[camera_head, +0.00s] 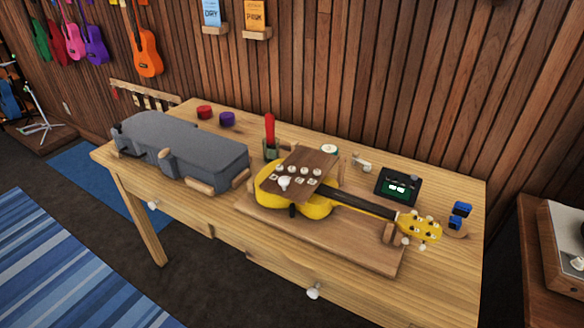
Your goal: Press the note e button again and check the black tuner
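The yellow ukulele (311,205) lies on a wooden board (330,237) on the table, its dark neck pointing right to a yellow headstock (426,228) with white pegs. A brown panel (325,165) with several small white pieces lies over the ukulele's body. Any letters on it are too small to read, so I cannot tell which is the note e button. The black tuner (384,184) stands behind the neck, tilted back, with small lit greenish-white marks on its screen. I cannot read them. Neither of my grippers is in view.
A grey ukulele case (185,145) fills the table's left part. A red (204,111) and a purple (227,119) round piece sit behind it. A red upright tool (269,130) stands behind the ukulele. A blue-topped item (461,209) sits near the right edge.

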